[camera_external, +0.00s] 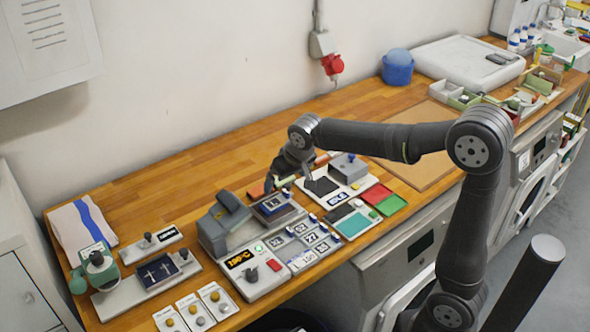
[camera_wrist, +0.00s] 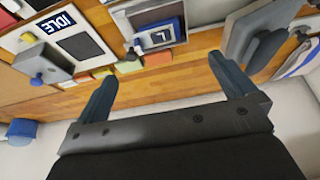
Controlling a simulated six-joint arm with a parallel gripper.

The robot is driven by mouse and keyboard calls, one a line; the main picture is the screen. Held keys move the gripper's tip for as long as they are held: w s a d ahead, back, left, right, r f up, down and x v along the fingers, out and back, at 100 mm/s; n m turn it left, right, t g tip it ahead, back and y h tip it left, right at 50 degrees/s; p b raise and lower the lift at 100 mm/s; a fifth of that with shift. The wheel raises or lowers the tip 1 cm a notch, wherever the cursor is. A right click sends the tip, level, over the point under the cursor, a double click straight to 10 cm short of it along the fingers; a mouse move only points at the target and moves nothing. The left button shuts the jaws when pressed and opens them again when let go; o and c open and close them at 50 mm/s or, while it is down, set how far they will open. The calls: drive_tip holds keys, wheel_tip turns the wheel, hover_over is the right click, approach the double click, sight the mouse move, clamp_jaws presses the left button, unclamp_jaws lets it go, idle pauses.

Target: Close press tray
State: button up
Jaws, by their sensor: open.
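The grey heat press (camera_external: 225,222) stands on the wooden worktop, with its hinged head at the left; part of it shows at the upper right of the wrist view (camera_wrist: 258,28). The press tray (camera_external: 292,214) sits out to the right of the press head, carrying a dark blue piece with a white label (camera_external: 270,204). My gripper (camera_external: 287,183) is open and empty above the worktop just behind the tray. Its two fingers (camera_wrist: 162,68) point toward the tray, apart from it.
A control box (camera_external: 253,270) shows an orange "190°C" beside a red button. Number tiles (camera_external: 302,243) lie right of it. A second station (camera_external: 335,190) with an "IDLE" display (camera_wrist: 81,44) stands right of the tray. Red (camera_external: 376,193) and green (camera_external: 390,205) mats lie farther right. The worktop behind is mostly clear.

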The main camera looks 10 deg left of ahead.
drive_tip(key=shift+v, duration=1.25)
drive_tip(key=shift+c, duration=0.2)
